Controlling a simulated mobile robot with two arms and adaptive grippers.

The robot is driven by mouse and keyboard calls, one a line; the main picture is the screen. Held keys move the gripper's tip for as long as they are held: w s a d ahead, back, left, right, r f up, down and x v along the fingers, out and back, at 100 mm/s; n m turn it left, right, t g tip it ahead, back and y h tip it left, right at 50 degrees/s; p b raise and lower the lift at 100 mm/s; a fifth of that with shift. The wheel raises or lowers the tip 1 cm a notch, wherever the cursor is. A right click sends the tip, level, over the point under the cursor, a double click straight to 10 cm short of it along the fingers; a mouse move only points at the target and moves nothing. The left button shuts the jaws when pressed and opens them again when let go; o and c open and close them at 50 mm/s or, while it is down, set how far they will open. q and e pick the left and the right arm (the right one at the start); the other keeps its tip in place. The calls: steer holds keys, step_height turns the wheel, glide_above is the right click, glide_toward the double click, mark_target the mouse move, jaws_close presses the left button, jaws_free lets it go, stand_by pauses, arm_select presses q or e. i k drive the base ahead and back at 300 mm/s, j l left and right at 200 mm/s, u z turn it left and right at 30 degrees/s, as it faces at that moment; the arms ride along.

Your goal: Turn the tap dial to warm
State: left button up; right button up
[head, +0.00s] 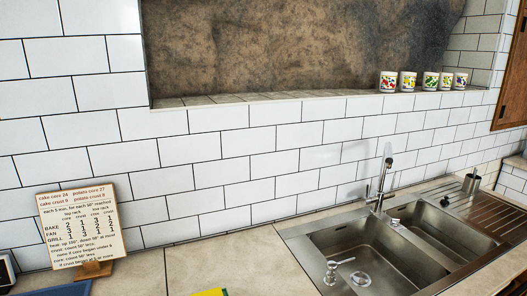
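A silver tap (382,182) stands upright at the back edge of a steel sink (318,236), in the right half of the head view. A thin lever or rod shows on the left of its body. I cannot make out any dial markings or a warm setting. Neither of my grippers is in view.
A recipe board (80,225) on a wooden stand is at the left. A metal cup (470,184) stands behind the right drainer. Several patterned mugs (408,82) line the ledge. The counter (215,258) left of the sink is mostly clear.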

mark_target(394, 222)
steer(key=z, duration=1.25)
steer(key=i+l+u, duration=0.2)
steer(key=i+l, duration=0.25)
steer(key=l, duration=0.1)
